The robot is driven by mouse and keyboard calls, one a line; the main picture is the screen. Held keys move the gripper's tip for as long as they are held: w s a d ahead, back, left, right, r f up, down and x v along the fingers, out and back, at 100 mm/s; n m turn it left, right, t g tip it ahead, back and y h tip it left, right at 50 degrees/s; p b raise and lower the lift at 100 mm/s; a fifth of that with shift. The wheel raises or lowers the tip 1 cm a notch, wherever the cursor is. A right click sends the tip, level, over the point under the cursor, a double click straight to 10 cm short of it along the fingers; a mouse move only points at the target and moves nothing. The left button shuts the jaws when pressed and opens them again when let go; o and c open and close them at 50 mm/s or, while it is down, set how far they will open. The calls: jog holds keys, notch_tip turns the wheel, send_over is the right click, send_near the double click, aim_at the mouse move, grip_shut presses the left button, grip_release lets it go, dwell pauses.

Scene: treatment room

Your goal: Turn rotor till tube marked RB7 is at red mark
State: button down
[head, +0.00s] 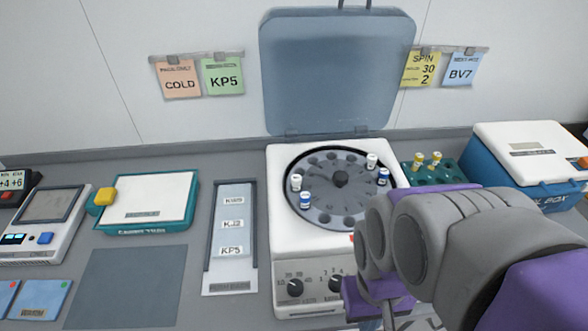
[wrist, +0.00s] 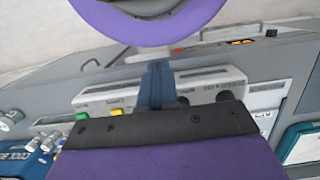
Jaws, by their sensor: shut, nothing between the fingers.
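The rotor (head: 338,208) is a dark disc with a central knob (head: 340,179), set in the white centrifuge (head: 276,222) under a raised blue-grey lid (head: 335,75). A small red spot (head: 352,238) shows at the rotor's front rim, partly behind my arm. My gripper (head: 388,316) is low in front of the centrifuge's right side, apart from the rotor. Its shut, empty fingers show in the wrist view (wrist: 155,85).
A teal rack (head: 412,178) with yellow-capped tubes and a blue cool box (head: 515,165) stand at the right. A label tray (head: 230,270), a teal device (head: 148,203) and a grey meter (head: 45,225) lie left. Knobs (head: 295,287) line the centrifuge front. Notes hang on the wall.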

aim_at(341, 175)
jog(key=c, duration=1.8)
grip_release()
jog(key=shift+c, duration=0.2)
